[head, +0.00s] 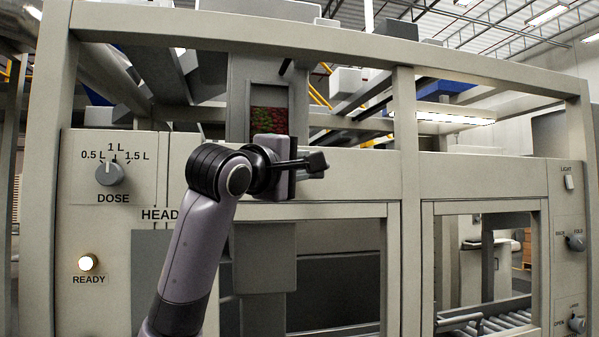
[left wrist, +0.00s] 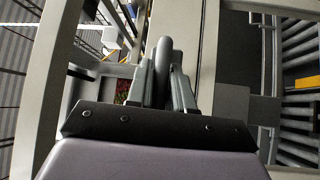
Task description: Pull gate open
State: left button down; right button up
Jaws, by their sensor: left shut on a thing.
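The head view shows a framed upright opening with red and green candy (head: 269,121) in its lower part. The candy also shows in the left wrist view (left wrist: 122,90). My left gripper (head: 291,164) is just below this opening, and its fingertips are hard to make out there. In the left wrist view my left gripper (left wrist: 164,85) is shut, its two grey fingers on either side of a rounded grey bar, the gate handle (left wrist: 164,60). The gate itself is largely hidden by my arm and hand. My right gripper is not in view.
A left panel carries a dose knob (head: 109,173) and a glowing ready lamp (head: 87,263). A right panel has a light switch (head: 569,182) and more knobs (head: 576,242). Frame posts (head: 406,200) and a top beam surround the work area. A roller conveyor (head: 490,325) shows at lower right.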

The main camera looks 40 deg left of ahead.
pick_arm(q)
jog(key=shift+s+d+f, duration=0.15)
jog(key=shift+s+d, duration=0.3)
jog(key=shift+d, duration=0.3)
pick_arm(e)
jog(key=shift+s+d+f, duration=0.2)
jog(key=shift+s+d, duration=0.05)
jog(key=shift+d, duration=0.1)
pick_arm(q)
jog(key=c, duration=1.2)
grip_release()
jog(key=shift+c, duration=0.2)
jog(key=shift+o, duration=0.7)
jog(key=shift+s+d, duration=0.1)
jog(key=shift+s, duration=0.05)
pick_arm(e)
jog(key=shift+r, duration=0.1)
